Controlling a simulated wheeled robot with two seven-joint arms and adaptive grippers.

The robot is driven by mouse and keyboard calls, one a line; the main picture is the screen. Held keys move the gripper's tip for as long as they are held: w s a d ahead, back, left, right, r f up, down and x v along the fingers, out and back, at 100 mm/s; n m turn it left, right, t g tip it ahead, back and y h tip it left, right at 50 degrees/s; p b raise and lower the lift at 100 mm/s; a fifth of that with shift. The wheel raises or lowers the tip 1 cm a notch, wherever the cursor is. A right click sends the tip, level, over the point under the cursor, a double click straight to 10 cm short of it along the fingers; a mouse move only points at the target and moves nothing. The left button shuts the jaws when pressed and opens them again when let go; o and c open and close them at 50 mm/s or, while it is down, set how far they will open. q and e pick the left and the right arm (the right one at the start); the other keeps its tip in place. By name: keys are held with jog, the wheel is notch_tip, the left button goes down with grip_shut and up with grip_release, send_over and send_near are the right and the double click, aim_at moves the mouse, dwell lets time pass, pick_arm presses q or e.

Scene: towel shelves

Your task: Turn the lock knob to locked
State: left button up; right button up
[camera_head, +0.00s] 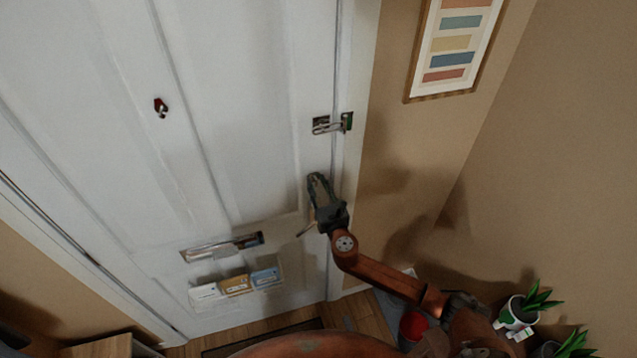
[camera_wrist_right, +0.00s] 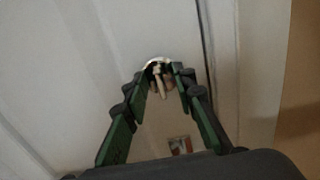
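The lock knob (camera_wrist_right: 160,78) is a small pale metal turn-piece on a round plate on the white door, seen in the right wrist view. In the head view my gripper hides it. My right gripper (camera_head: 317,182) is up against the door near its right edge. In the wrist view the two green-padded fingers of the right gripper (camera_wrist_right: 166,76) are parted, with the knob between their tips. A gap shows on the right of the knob; whether the left fingertip touches it I cannot tell. My left gripper is not in view.
A metal latch (camera_head: 332,124) sits above my gripper at the door edge. A door handle (camera_head: 306,230) shows just below it. A mail slot (camera_head: 222,247) and a letter holder (camera_head: 235,287) are lower left. Potted plants (camera_head: 522,310) stand at lower right. A striped picture (camera_head: 452,45) hangs on the wall.

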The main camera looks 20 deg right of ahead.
jog(key=shift+c, duration=0.4)
grip_shut()
